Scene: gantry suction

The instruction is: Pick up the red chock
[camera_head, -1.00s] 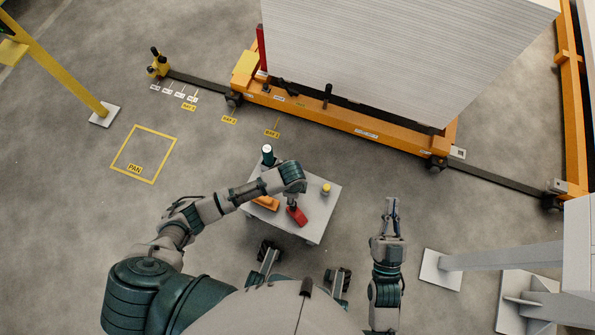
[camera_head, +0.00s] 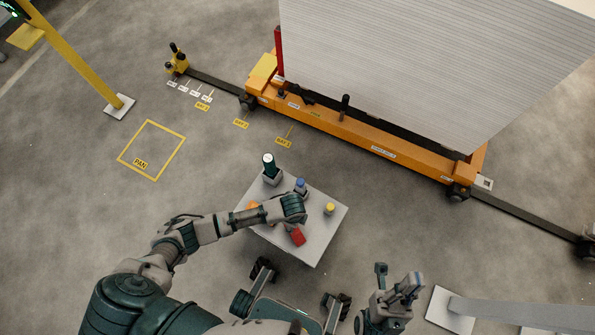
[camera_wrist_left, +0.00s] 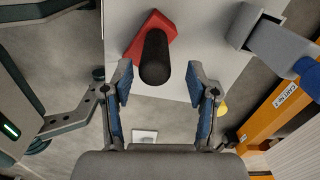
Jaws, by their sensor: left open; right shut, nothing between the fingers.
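The red chock (camera_head: 298,237) lies on the grey cart top (camera_head: 322,236) near its front edge, partly hidden by my left wrist in the head view. In the left wrist view the red chock (camera_wrist_left: 160,27) has a black round handle (camera_wrist_left: 155,60) pointing toward the camera. My left gripper (camera_wrist_left: 160,82) is open, with its blue-padded fingers on either side of the handle's near end and visible gaps to it. In the head view my left fingers are hidden under the wrist. My right gripper (camera_head: 412,285) is shut and empty, to the right of the cart.
The cart top also holds a dark white-topped item (camera_head: 269,162), a blue-topped item (camera_head: 300,184), a yellow cylinder (camera_head: 330,208) and an orange piece (camera_head: 252,205). An orange gantry beam (camera_head: 380,150) with a panel stack stands behind. Floor is clear around the PAN square (camera_head: 152,150).

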